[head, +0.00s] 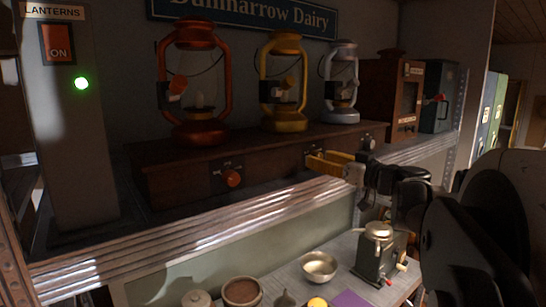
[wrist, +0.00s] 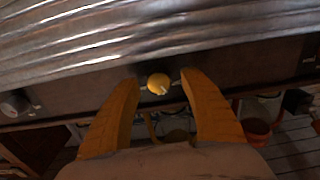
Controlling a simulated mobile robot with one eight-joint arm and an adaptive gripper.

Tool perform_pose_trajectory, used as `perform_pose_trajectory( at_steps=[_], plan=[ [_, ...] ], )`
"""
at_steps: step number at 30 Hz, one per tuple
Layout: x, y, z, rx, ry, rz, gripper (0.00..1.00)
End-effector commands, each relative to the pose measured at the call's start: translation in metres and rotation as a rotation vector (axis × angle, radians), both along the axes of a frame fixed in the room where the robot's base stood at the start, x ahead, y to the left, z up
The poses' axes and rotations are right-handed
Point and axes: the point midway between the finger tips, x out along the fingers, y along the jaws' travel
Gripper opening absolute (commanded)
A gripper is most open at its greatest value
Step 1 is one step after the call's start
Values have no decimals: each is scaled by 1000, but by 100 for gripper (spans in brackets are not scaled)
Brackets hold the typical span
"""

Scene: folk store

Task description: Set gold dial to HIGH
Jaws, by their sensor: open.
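The gold dial (wrist: 158,83) shows in the wrist view as a small round yellow knob on the dark front of the lantern shelf. My gripper (wrist: 161,79) is open, with one yellow fingertip on each side of the dial. A gap shows between the dial and each fingertip, so I see no grip on it. In the head view my gripper (head: 314,161) is at the shelf front below the yellow lantern (head: 284,116), and its fingers hide the gold dial there. I cannot read the dial's setting or any HIGH mark.
An orange dial (head: 232,178) is left on the same front, and a silver dial (head: 369,143) is right. Orange (head: 198,132) and silver (head: 341,115) lanterns flank the yellow one. A ridged metal ledge (head: 190,238) runs below. A green light (head: 82,83) glows under the ON switch (head: 58,45).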

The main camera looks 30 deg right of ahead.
Motion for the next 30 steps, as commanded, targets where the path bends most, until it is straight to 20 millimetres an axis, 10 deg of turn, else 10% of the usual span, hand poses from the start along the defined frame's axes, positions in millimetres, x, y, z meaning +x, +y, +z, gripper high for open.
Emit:
perform_pose_trajectory(
  at_steps=[11, 16, 30],
  plan=[
    [7, 1, 0, 0, 0, 0, 50],
    [6, 1, 0, 0, 0, 0, 0],
    [6, 1, -1, 98, 9, 0, 0]
  ],
)
